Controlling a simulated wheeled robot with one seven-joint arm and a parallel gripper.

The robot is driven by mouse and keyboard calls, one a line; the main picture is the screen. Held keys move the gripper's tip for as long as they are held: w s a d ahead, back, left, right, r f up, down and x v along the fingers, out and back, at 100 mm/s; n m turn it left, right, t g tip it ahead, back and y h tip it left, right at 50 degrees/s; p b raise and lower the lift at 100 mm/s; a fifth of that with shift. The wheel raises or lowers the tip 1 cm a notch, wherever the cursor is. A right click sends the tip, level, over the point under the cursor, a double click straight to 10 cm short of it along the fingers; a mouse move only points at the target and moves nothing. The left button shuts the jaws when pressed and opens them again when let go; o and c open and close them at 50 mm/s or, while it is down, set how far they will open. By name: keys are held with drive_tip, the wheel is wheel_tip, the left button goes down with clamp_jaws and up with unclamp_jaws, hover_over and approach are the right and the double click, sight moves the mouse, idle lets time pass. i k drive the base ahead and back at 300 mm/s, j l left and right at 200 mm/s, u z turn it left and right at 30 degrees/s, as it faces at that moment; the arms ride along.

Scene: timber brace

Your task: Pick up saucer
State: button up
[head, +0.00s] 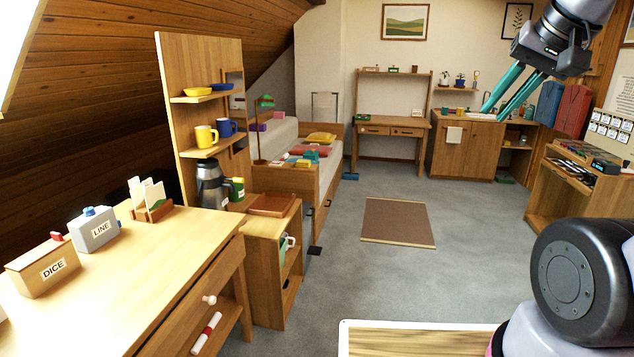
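Two small shallow dishes that look like saucers sit on the upper shelf of the wooden rack at left: a yellow saucer (197,91) and a blue saucer (221,87) just right of it. My gripper (493,114) is at the upper right, with two long teal fingers pointing down and left. The fingers are apart with nothing visible between them. The gripper is far to the right of the saucers and touches neither.
A yellow mug (206,136) and a blue mug (227,127) stand on the lower shelf (207,151). Below are a dark flask (211,187) and a brown tray (272,204). A desk (110,285) fills the lower left. Grey floor (390,275) is open mid-room around a brown mat (398,222).

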sight(222, 87)
drive_tip(key=i+u, duration=0.1)
drive_tip(key=i, duration=0.6)
drive_tip(key=i+l+u, duration=0.1)
drive_tip(key=i, duration=0.6)
drive_tip(key=i+l+u, duration=0.1)
drive_tip(key=i+u, duration=0.3)
drive_tip(key=i+l+u, duration=0.15)
drive_tip(key=u, duration=0.25)
drive_tip(key=i+l+u, duration=0.5)
drive_tip(key=l+u, duration=0.15)
drive_tip(key=u, duration=0.15)
drive_tip(key=i+l+u, duration=0.15)
drive_tip(key=l+u, duration=0.15)
drive_tip(key=l, duration=0.15)
drive_tip(key=i+l+u, duration=0.15)
drive_tip(key=l+u, duration=0.15)
drive_tip(key=l, duration=0.15)
drive_tip(key=i+l+u, duration=0.1)
drive_tip(key=l+u, duration=0.2)
drive_tip(key=l, duration=0.15)
